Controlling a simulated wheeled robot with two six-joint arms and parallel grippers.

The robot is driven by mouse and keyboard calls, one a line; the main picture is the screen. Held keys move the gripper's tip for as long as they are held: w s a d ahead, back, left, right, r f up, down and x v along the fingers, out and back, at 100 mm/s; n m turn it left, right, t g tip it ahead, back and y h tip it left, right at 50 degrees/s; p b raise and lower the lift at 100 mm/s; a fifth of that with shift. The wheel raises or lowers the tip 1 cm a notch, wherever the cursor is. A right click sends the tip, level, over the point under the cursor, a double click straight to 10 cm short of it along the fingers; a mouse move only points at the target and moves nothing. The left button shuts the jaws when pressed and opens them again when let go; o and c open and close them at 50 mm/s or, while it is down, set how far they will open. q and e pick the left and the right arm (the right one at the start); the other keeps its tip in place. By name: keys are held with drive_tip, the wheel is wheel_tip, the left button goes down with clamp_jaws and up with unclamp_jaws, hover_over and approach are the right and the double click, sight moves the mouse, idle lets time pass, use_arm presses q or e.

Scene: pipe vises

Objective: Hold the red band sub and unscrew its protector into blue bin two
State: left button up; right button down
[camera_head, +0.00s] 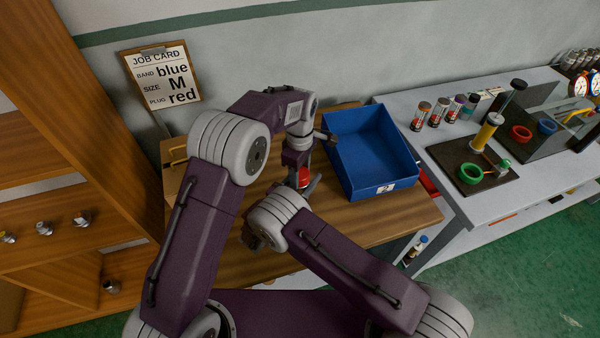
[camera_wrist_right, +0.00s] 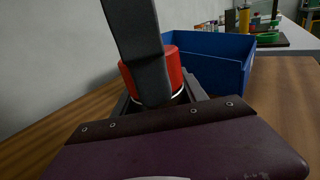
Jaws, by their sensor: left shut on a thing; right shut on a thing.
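The red band sub (camera_head: 304,176) shows as a red cylinder between my two grippers, above the wooden bench. In the right wrist view it is a wide red body (camera_wrist_right: 174,66) with a pale ring at its lower edge. My left gripper (camera_head: 298,160) comes from above and is shut on the sub; a dark finger (camera_wrist_right: 142,55) crosses its front. My right gripper (camera_wrist_right: 160,98) is shut at the lower end, where the protector is mostly hidden by the fingers. The blue bin (camera_head: 388,182) stands open to the right and looks empty; its front label is too small to read surely.
The wooden bench (camera_head: 400,222) is clear in front of the bin. A grey table (camera_head: 455,210) at the right carries several small jars and a dark board (camera_head: 470,170) with a yellow post and green ring. A job card (camera_head: 162,75) hangs on the wall.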

sight(300, 172)
use_arm(q)
drive_tip(key=n, duration=0.4)
drive_tip(key=shift+w+n, duration=0.15)
drive_tip(key=shift+n, duration=0.25)
drive_tip(key=shift+r, duration=0.15)
drive_tip(key=shift+r, duration=1)
drive_tip(key=shift+r, duration=2)
use_arm(e)
drive_tip(key=c, duration=0.6)
unclamp_jaws()
drive_tip(key=shift+o, duration=0.2)
use_arm(q)
drive_tip(key=shift+f, duration=0.1)
use_arm(e)
drive_tip(key=shift+s, duration=0.1)
